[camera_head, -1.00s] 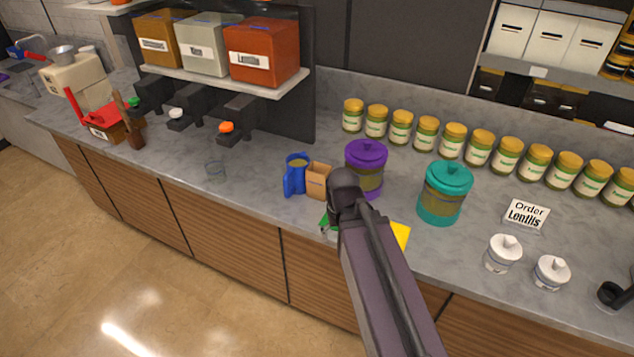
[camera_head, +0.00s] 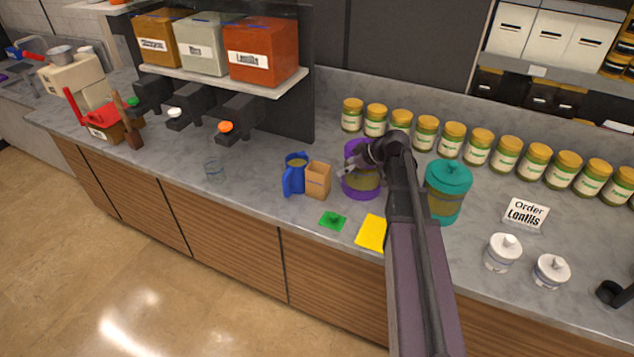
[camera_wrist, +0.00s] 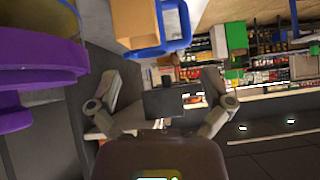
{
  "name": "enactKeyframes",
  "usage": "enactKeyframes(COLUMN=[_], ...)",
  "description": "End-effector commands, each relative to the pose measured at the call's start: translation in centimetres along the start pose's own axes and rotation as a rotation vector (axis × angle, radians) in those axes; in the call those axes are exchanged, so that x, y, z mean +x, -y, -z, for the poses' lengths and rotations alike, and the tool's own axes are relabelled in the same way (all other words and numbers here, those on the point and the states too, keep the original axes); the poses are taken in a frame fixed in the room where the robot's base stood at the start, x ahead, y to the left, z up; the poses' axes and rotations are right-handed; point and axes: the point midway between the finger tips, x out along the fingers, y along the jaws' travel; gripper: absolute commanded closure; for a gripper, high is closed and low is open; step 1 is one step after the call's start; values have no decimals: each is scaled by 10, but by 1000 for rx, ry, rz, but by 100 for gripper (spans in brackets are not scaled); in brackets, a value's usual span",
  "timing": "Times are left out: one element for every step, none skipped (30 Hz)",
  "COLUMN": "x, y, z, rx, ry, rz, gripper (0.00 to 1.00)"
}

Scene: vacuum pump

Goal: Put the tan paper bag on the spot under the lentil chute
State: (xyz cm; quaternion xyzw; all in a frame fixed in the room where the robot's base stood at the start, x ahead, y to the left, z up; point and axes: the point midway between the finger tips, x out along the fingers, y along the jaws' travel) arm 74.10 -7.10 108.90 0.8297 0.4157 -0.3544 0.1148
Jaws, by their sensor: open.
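The tan paper bag (camera_head: 317,182) stands upright and open-topped on the counter, between a blue pitcher (camera_head: 293,178) and a purple-lidded jar (camera_head: 361,183). It also shows at the top of the wrist view (camera_wrist: 133,22), with the pitcher beyond it. The lentil chute (camera_head: 240,118), black with an orange knob, is below the red "Lentils" bin (camera_head: 262,52). The counter spot under it is partly hidden by the chute. My gripper (camera_head: 347,170) is open and empty in front of the purple jar, right of the bag. Its spread fingers (camera_wrist: 165,95) show in the wrist view, with the bag not between them.
A green card (camera_head: 332,220) and a yellow card (camera_head: 371,232) lie near the counter's front edge. A teal jar (camera_head: 446,190) stands right of my arm. Several yellow-lidded jars line the back.

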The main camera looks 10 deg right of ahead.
Motion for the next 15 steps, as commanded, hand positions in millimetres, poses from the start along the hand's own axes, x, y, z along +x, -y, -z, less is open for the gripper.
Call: enactKeyframes(x=[-3,-5,-7,-9,-10,-11,-12,-12,-13,-13,-13,-13,-13,-13,-13], y=[-12,-16,-20,-23,-26,-28,-29,-30,-30,-31,-31,-30,-30,-30,-30], z=[4,6,7,8,9,10,11,11,12,12,12,12,12,12,12], rx=[-28,-45,-64,-76,-86,-97,-103,-107,-112,-114,-115,-116,-116,-116,-115], ry=[-29,-46,-62,-74,-83,-92,-97,-102,-105,-107,-107,-108,-107,-107,-107], rz=[-7,-10,-15,-18,-21,-23,-25,-26,-27,-27,-27,-27,-27,-27,-27], gripper=[0,0,0,0,0,0,0,0,0,0,0,0,0,0,0])
